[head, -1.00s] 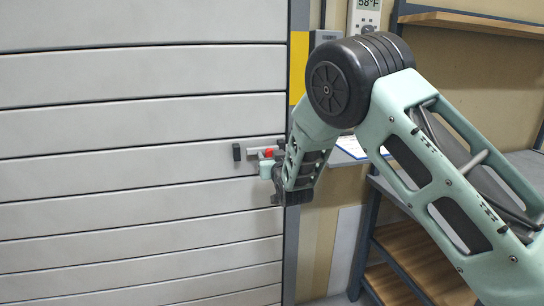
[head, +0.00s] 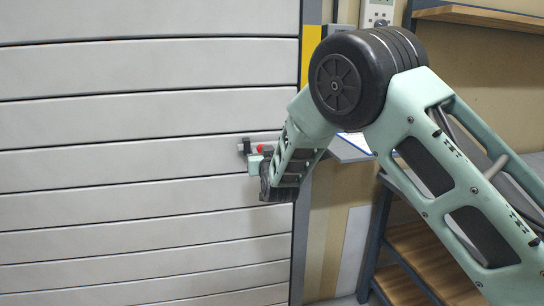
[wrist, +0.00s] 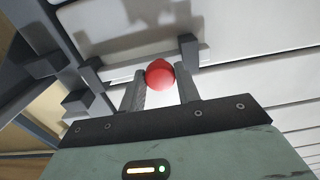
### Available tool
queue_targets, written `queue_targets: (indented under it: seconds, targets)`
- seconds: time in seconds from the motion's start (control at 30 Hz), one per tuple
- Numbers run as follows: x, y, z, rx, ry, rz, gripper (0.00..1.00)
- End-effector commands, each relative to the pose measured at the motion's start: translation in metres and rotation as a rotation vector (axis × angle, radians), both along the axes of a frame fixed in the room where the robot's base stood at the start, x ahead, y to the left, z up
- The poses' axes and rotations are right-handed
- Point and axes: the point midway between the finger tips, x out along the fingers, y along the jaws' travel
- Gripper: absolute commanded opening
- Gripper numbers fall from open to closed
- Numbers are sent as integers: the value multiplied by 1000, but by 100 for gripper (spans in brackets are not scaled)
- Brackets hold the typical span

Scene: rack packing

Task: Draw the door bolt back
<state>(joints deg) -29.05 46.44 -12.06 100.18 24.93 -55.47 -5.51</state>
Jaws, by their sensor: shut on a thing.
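The door (head: 130,110) is a pale slatted panel filling the left of the head view. A grey bolt bar (head: 272,140) lies along it near its right edge, reaching the dark stop (head: 247,147) on the left. The bolt's red knob (head: 260,149) shows just above my gripper (head: 256,164). In the wrist view the red knob (wrist: 160,73) sits between the two fingers of my gripper (wrist: 161,80), which is shut on it. The dark stop (wrist: 188,49) is just beyond the right finger there. My arm hides the bolt's right end in the head view.
Dark brackets (wrist: 88,72) stand left of the fingers in the wrist view. Right of the door are a yellow strip (head: 311,52), a wall box with a display (head: 378,14), and a rack with wooden shelves (head: 425,262). The door's face left of the bolt is clear.

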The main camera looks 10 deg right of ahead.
Motion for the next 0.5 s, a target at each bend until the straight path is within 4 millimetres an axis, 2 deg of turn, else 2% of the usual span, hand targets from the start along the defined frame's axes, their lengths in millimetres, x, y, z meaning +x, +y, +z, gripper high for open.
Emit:
queue_targets:
  seconds: [0.17,0.2,0.27,0.5]
  targets:
    - [0,-2,0,0,2,-3,0]
    - [0,-2,0,0,2,-3,38]
    - [0,-2,0,0,2,-3,54]
    - [0,-2,0,0,2,-3,54]
